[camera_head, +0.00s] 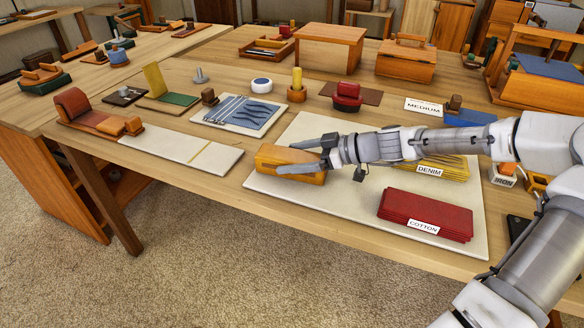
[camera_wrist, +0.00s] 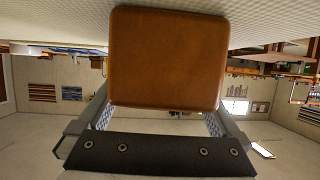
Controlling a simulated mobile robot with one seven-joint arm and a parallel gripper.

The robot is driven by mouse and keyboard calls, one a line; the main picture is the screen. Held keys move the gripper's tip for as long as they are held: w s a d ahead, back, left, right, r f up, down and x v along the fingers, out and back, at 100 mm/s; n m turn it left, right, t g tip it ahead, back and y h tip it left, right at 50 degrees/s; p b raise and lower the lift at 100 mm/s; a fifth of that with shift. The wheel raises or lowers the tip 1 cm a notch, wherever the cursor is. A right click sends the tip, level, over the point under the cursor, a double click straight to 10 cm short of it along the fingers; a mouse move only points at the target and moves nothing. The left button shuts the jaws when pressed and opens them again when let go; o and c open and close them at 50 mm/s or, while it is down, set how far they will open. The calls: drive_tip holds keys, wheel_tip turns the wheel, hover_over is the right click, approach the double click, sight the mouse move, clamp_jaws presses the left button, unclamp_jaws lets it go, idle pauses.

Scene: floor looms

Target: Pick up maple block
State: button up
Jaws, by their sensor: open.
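The maple block (camera_head: 268,157) is an orange-brown wooden block with rounded edges, lying on the left part of a cream mat (camera_head: 335,200) on the table. My gripper (camera_head: 300,157) is at the block, its fingers reaching to the left on either side of it; part of the block is hidden behind them. In the wrist view the block (camera_wrist: 168,58) fills the upper middle, its end facing the camera. The open gripper (camera_wrist: 160,115) shows below, with a finger pad near each lower side of the block. I cannot tell whether the pads touch it.
A red stack labelled COTTON (camera_head: 427,215) lies at the mat's front right. A yellow stack labelled DENIM (camera_head: 442,167) lies behind it. A tray of tools (camera_head: 240,113) and a pale board (camera_head: 181,152) are to the left. The table's front edge is close by.

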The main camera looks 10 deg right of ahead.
drive_tip(key=shift+w+a+f, duration=0.15)
drive_tip(key=shift+w+a, duration=0.05)
drive_tip(key=shift+a, duration=0.1)
drive_tip(key=shift+c, duration=0.3)
clamp_jaws()
